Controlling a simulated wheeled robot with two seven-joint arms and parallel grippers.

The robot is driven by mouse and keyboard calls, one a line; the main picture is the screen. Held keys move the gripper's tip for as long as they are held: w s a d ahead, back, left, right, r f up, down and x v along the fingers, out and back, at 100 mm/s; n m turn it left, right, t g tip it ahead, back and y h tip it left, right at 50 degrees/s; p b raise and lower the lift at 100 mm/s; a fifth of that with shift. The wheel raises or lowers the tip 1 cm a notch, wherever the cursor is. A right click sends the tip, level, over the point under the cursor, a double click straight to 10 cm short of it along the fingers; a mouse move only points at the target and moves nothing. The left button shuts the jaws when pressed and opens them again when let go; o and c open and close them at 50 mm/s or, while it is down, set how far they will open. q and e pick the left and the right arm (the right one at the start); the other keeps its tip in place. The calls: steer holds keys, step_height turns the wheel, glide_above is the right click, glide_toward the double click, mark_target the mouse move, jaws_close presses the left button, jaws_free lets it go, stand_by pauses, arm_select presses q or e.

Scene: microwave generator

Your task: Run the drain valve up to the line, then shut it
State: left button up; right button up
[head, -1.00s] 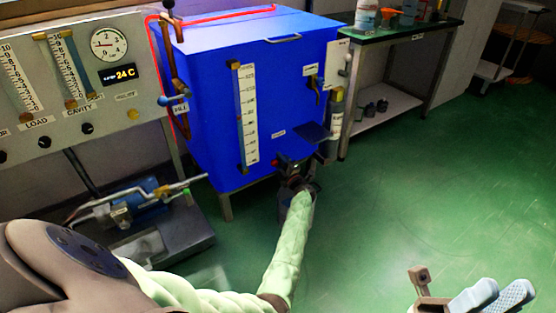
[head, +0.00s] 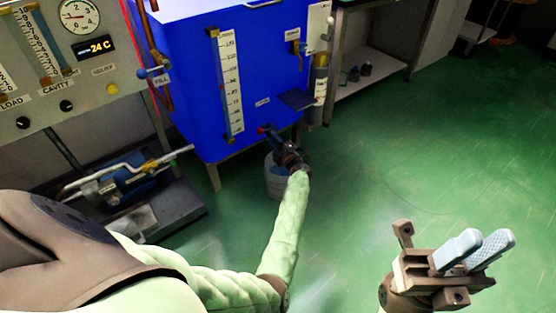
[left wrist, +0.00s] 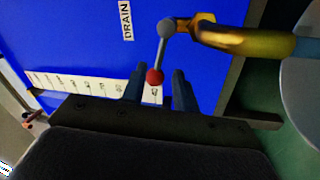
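The blue tank (head: 185,75) carries a sight gauge with a white scale (head: 231,85). No level line can be made out on it. A DRAIN label (left wrist: 126,20) shows in the left wrist view beside the drain valve (left wrist: 245,40), a yellow pipe with a grey lever ending in a red ball (left wrist: 154,76). My left gripper (left wrist: 157,75) is open, its fingers on either side of the red ball with visible gaps. In the head view my left gripper (head: 293,153) is at the tank's lower front edge, partly hiding the valve. My right gripper (head: 488,238) is open and empty above the floor.
A grey bucket (head: 273,182) stands on the floor under the drain. A gauge panel (head: 85,75) and a pump (head: 128,178) are at the left. A bench shelf (head: 370,82) is behind at the right. The green floor at right is clear.

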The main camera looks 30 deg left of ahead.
arm_select(q)
steer(key=s+a+f+m+t, duration=0.1)
steer(key=s+f, duration=0.3)
steer(key=s, duration=0.1)
steer(key=w+a+r+t+h, duration=0.1)
steer(key=w, duration=0.1)
steer(key=w+a+r+m+t+h+b, duration=0.1)
steer(key=w+r, duration=0.1)
steer(key=w, duration=0.1)
steer(key=w+a+r+m+t+h+b, duration=0.1)
steer(key=w+a+r, duration=0.1)
steer(key=shift+w+a+r+h, duration=0.1)
steer(key=shift+w+h, duration=0.3)
jaws_close()
